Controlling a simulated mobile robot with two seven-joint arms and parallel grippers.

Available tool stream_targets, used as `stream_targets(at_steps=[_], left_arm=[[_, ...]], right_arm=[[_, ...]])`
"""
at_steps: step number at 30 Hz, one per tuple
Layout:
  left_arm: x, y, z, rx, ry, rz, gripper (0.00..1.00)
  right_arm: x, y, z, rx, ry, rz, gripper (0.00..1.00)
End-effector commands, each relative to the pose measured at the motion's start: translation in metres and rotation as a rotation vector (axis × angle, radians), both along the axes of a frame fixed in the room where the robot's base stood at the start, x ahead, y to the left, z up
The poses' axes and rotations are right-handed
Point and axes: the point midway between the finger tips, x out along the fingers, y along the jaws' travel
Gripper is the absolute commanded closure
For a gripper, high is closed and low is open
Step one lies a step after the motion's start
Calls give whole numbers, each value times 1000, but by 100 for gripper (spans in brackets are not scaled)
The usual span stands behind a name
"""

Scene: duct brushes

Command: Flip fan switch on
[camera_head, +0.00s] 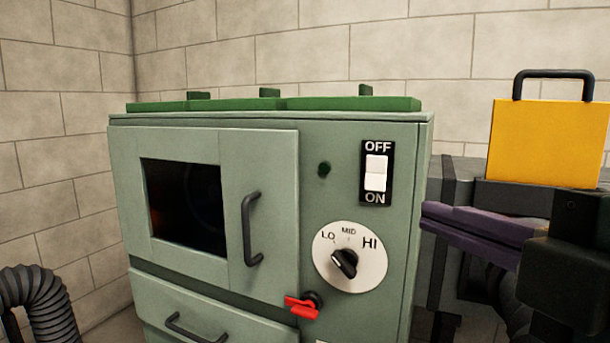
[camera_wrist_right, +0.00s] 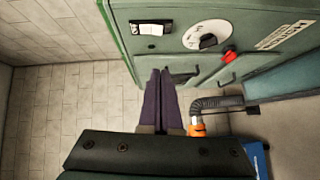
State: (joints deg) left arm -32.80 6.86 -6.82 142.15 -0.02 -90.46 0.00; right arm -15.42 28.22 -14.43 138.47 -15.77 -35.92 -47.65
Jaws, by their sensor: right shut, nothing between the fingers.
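The fan switch (camera_head: 376,172) is a white rocker on a black plate with OFF above and ON below. It sits on the upper right of the green cabinet's front (camera_head: 275,150). I cannot tell for sure which half is pressed in. In the right wrist view the switch (camera_wrist_right: 150,28) lies beyond the fingertips, toward the top. My right gripper (camera_head: 428,216) has purple fingers and is just right of the cabinet's edge, apart from the switch. In the right wrist view its fingers (camera_wrist_right: 160,76) are together and empty. My left gripper is not in view.
A dial (camera_head: 349,257) marked LO, MID, HI and a red-handled valve (camera_head: 303,305) are below the switch. A yellow box (camera_head: 546,140) stands at right. A grey hose (camera_head: 38,300) is at left.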

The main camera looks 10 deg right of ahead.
Motion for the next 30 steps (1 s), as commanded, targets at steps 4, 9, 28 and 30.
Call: stream_targets(at_steps=[4, 9, 28, 30], left_arm=[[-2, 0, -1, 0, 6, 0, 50], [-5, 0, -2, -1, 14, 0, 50], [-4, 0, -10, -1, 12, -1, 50], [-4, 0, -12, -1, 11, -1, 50]], right_arm=[[1, 2, 4, -20, -21, 13, 100], [0, 2, 3, -18, -19, 12, 100], [83, 18, -4, -15, -20, 9, 100], [96, 21, -5, -14, -19, 9, 100]])
